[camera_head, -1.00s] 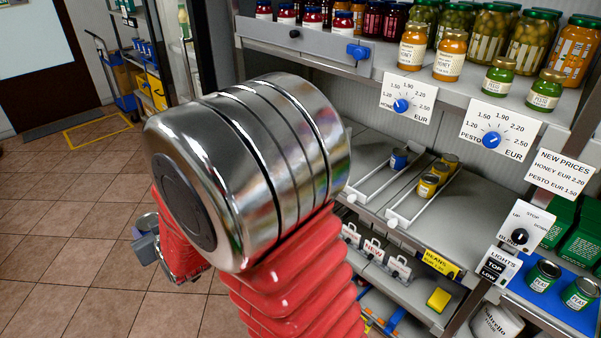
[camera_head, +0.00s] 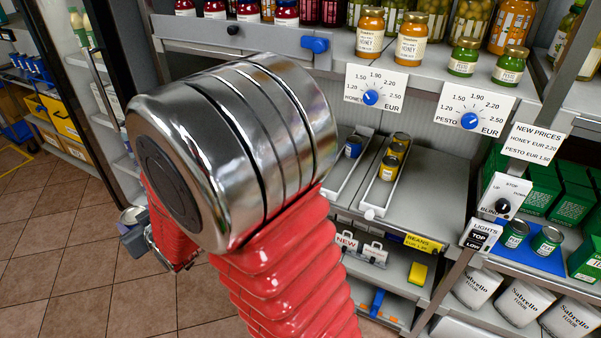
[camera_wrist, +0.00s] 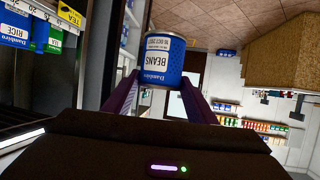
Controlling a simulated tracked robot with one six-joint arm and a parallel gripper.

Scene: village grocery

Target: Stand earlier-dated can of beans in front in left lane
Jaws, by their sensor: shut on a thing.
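My gripper (camera_wrist: 160,95) is shut on a blue can of beans (camera_wrist: 165,60), which shows upside down between its fingers in the wrist view. In the head view my gripper (camera_head: 135,232) is low at the left, away from the shelf, and only the can's pale end (camera_head: 132,214) shows. The left lane (camera_head: 340,178) is a white-railed track on the middle shelf with one blue can (camera_head: 353,146) toward its back. The blue can's date cannot be seen.
The right lane (camera_head: 375,197) holds yellow cans (camera_head: 390,166). A yellow beans label (camera_head: 423,243) is on the shelf edge. The upper shelf with jars (camera_head: 411,43) and price dials (camera_head: 370,97) overhangs the lanes. My arm hides part of the shelf front. Floor (camera_head: 60,240) at left is clear.

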